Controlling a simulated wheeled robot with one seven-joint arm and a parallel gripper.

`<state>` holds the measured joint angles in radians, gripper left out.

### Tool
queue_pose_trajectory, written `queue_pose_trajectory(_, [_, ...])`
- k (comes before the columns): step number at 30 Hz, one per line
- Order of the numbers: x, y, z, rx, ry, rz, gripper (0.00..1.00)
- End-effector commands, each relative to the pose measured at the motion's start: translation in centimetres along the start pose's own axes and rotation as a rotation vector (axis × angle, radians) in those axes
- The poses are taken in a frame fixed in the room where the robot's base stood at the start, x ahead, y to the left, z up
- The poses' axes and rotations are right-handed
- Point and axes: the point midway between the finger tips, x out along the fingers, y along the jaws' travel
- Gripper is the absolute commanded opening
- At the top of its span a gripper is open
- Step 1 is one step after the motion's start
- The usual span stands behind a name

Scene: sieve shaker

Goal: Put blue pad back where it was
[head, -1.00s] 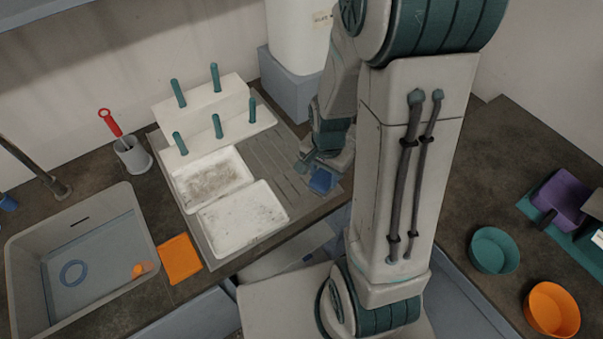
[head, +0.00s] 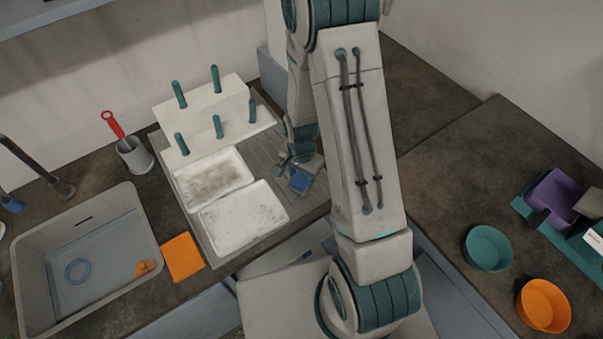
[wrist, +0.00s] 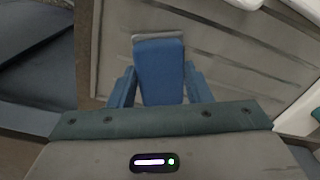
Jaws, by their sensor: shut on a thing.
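The blue pad (head: 299,182) is held in my gripper (head: 294,172), over the right part of the grey grooved drainboard in the head view. In the wrist view the blue pad (wrist: 160,70) sits between the two blue fingers of my gripper (wrist: 160,85), which is shut on it. A light grey edge shows at the pad's far end. The drainboard (wrist: 235,55) lies beneath the pad; I cannot tell whether they touch.
Two white trays (head: 240,222) and a white rack with teal pegs (head: 205,115) stand left of my gripper. An orange pad (head: 183,257) lies beside the sink (head: 110,215). A grey cup with a red-handled brush (head: 134,157) stands behind. Bowls stand at right.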

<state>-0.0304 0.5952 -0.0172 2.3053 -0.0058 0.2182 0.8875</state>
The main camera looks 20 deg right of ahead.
Motion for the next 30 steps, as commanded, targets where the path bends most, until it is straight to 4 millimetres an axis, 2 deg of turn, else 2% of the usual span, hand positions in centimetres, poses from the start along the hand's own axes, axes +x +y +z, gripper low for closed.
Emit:
queue_pose_trajectory(14, [0.88, 0.0, 0.03, -0.001, 0.0, -0.001, 0.2])
queue_pose_trajectory(15, [0.79, 0.0, 0.03, -0.001, 0.0, -0.001, 0.5])
queue_pose_trajectory(17, [0.72, 0.01, 0.03, -0.001, 0.0, -0.001, 0.66])
queue_pose_trajectory(30, [0.08, -0.04, 0.0, -0.001, 0.001, -0.002, 0.66])
